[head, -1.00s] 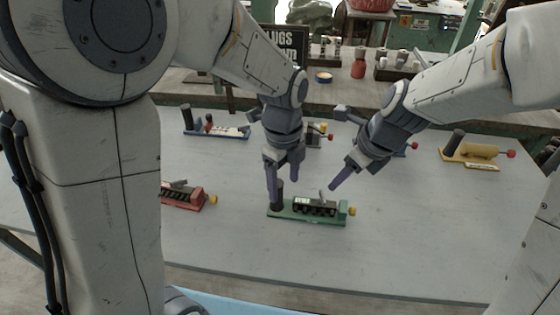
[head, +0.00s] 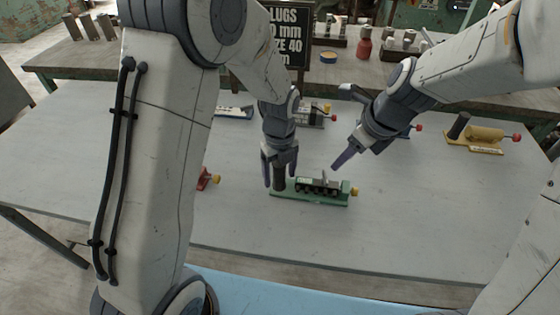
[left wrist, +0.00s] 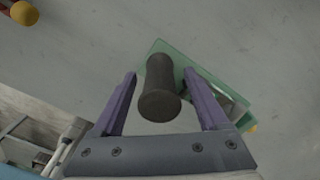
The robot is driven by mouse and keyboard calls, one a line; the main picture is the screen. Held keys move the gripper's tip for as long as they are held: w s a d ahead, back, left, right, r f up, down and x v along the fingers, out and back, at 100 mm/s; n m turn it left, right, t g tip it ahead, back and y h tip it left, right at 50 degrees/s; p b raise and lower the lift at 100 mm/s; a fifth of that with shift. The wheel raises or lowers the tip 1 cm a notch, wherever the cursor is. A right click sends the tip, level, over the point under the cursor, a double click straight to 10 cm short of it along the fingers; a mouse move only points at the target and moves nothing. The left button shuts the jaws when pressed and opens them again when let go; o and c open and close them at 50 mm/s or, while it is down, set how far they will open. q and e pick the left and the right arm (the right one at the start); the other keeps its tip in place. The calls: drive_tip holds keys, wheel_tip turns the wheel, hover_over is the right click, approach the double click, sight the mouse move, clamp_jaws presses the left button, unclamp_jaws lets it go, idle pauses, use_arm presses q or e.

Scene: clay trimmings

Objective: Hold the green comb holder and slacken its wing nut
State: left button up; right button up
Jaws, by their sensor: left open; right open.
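The green comb holder (head: 325,199) lies on the grey table in the head view, with a dark upright post (head: 279,178) at its left end and a yellow knob (head: 354,191) at its right end. A grey lever-like piece (head: 325,176), possibly the wing nut, stands on its top. My left gripper (head: 278,182) is open with its fingers on either side of the post. In the left wrist view the post (left wrist: 161,85) stands between the open purple fingers, with gaps visible. My right gripper (head: 338,168) is open, above and right of the grey piece, apart from it.
A red holder (head: 205,179) is partly hidden behind my left arm. A blue holder (head: 235,112) and a yellow holder (head: 478,140) stand farther back on the table. The table front (head: 400,250) is clear.

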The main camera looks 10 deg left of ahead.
use_arm(q)
drive_tip(key=shift+f, duration=0.9)
clamp_jaws()
drive_tip(key=shift+r, duration=0.1)
idle(0.7)
